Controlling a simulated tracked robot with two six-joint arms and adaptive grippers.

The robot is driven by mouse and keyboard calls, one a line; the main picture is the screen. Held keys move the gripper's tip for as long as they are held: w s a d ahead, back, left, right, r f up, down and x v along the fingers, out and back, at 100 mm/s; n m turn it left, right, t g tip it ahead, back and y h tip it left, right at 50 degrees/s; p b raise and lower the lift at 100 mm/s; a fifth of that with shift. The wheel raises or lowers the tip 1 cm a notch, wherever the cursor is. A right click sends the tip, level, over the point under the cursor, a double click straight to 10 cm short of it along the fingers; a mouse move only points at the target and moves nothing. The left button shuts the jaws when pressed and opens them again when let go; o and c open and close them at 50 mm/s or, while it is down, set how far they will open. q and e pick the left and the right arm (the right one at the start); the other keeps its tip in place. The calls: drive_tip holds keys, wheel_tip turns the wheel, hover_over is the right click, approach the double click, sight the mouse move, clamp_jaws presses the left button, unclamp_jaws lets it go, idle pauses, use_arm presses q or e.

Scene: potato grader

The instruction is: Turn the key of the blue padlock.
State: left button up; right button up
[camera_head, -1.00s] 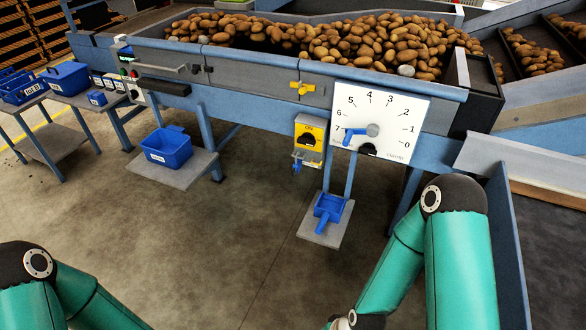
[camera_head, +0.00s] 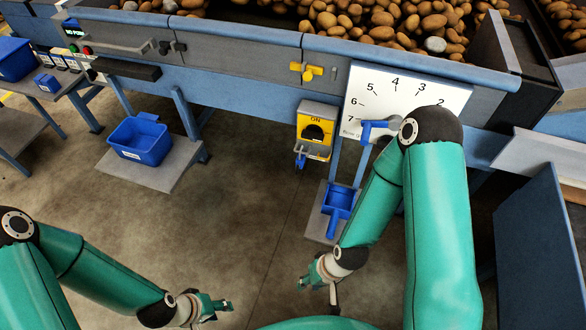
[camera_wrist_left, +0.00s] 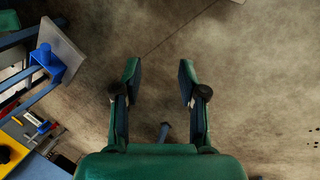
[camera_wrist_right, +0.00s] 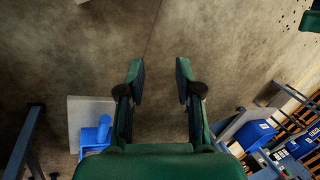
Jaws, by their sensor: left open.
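A small blue padlock (camera_head: 300,161) hangs at the lower left of the yellow switch box (camera_head: 314,131) marked ON, on the machine's front. Its key is too small to make out in the head view. In the left wrist view the yellow box (camera_wrist_left: 10,150) is at the lower left edge, with small blue and red parts beside it that I cannot tell apart. My left gripper (camera_head: 222,308) is open and empty, low and to the left of the padlock, well apart from it. My right gripper (camera_head: 317,292) is open and empty below the box, also apart from it.
A white dial plate (camera_head: 385,85) with a blue handle is right of the box. A blue scoop-like tray (camera_head: 337,203) stands on a low plate below. A blue bin (camera_head: 140,142) sits on a shelf at left. A yellow valve (camera_head: 307,71) is above. The floor between is clear.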

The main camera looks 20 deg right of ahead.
use_arm(q)
drive_tip(key=shift+d, duration=0.1)
drive_tip(key=shift+o, duration=1.4)
drive_tip(key=shift+f, duration=0.15)
use_arm(e)
drive_tip(key=m+t+h+b, duration=0.5)
drive_tip(key=t+h+b, duration=0.9)
drive_tip(key=b, duration=2.1)
approach(296, 171)
drive_tip(key=b+x, duration=0.2)
drive_tip(key=x, duration=0.2)
drive_tip(key=b+x, duration=0.1)
drive_tip(key=x, duration=0.3)
drive_tip(key=shift+w+d+f+b, duration=0.1)
drive_tip(key=shift+f+b, duration=0.15)
drive_tip(key=shift+b, duration=0.15)
use_arm(q)
wheel_tip(296, 171, down, 39)
drive_tip(key=shift+r, duration=0.2)
use_arm(e)
drive_tip(key=shift+w+d+r, duration=0.1)
drive_tip(key=shift+w+d, duration=0.3)
drive_tip(key=shift+w, duration=0.2)
